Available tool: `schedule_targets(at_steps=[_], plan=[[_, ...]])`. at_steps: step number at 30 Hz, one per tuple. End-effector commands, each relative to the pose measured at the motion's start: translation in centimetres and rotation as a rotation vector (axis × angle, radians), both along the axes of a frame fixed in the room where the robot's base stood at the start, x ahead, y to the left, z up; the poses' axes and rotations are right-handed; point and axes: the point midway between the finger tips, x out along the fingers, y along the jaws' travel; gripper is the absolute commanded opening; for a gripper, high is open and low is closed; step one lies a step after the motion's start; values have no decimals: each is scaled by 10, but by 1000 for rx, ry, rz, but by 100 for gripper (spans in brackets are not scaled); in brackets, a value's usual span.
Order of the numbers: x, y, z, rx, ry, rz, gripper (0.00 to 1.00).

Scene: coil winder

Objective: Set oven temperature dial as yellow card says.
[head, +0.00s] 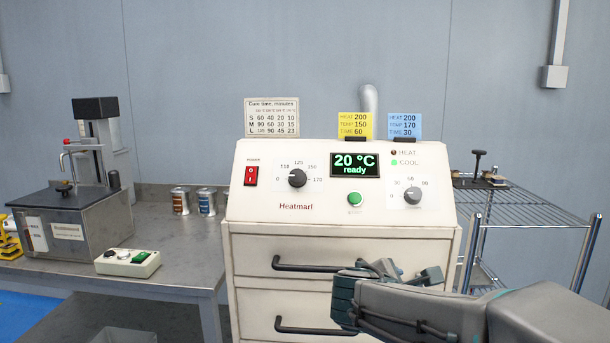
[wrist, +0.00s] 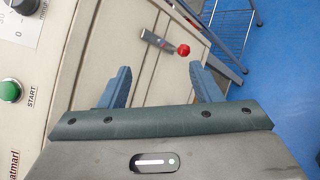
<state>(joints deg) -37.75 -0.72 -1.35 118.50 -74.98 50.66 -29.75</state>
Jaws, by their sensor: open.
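The oven (head: 340,229) is a cream cabinet with a sloped control panel. Its temperature dial (head: 297,178) is a black knob left of the display, with a scale running from 0 to 170; I cannot clearly tell its setting. The yellow card (head: 356,125) stands on the oven top and reads HEAT 200, TEMP 150, TIME 60. The display (head: 355,164) reads 20 °C, ready. My gripper is low in front of the drawers, right of and below the temperature dial. In the wrist view my gripper (wrist: 160,82) is open and empty, fingers apart.
A blue card (head: 404,126) stands beside the yellow one. The panel also has a red power switch (head: 251,175), a green start button (head: 355,199) and a time dial (head: 412,195). Drawer handles (head: 305,266) stick out below. A red knob (wrist: 183,50) shows beyond my fingers.

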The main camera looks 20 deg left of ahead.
Motion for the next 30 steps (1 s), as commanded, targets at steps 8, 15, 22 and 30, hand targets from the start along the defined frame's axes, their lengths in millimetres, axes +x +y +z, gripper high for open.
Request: schedule_targets(at_steps=[8, 15, 22, 30], plan=[[12, 169, 128, -473, -277, 506, 58], [-2, 233, 164, -647, -409, 656, 58], [22, 241, 164, -662, -420, 663, 58], [79, 250, 164, -661, -418, 663, 58]])
